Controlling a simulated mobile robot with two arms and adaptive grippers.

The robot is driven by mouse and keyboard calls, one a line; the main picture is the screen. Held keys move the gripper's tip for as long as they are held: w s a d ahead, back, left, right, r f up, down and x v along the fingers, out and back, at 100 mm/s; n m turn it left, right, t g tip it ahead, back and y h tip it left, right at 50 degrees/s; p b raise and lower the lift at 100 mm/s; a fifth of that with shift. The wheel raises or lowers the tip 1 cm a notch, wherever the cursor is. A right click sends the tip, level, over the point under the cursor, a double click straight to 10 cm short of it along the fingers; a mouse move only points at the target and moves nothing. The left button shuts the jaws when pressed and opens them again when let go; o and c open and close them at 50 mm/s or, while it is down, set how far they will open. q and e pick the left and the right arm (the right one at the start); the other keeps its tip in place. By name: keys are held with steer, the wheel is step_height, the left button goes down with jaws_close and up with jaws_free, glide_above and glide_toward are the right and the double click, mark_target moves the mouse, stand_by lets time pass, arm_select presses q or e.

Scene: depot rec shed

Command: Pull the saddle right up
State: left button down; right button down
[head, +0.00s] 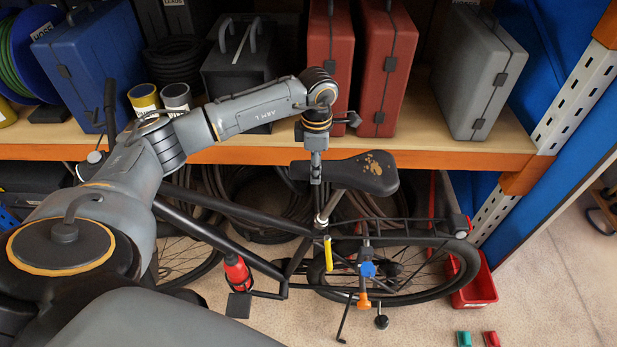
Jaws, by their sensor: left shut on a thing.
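A black bicycle saddle (372,174) with worn tan patches sits on a short metal seatpost (327,207). The post goes down into the dark bicycle frame (222,240). My left gripper (316,178) comes down from above and is shut on the saddle's narrow front part, left of the post. Its fingertips are partly hidden against the saddle. A yellow strip (328,254) shows beside the frame just below the post. My right gripper is not in view.
Behind the saddle is a wooden shelf with an orange edge (430,159), holding red cases (384,70) and a grey case (475,85). A red bin (478,290) stands by the rear wheel.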

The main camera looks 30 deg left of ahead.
arm_select(q)
steer(key=shift+w+d+r, duration=0.1)
steer(key=shift+w+r, duration=0.05)
steer(key=shift+r, duration=0.2)
steer(key=shift+w, duration=0.1)
steer(key=c, duration=1)
jaws_free()
steer(key=o, duration=0.3)
steer(key=shift+s, duration=0.2)
steer(key=shift+f, duration=0.1)
step_height(320, 180, up, 12)
steer(key=shift+r, duration=0.1)
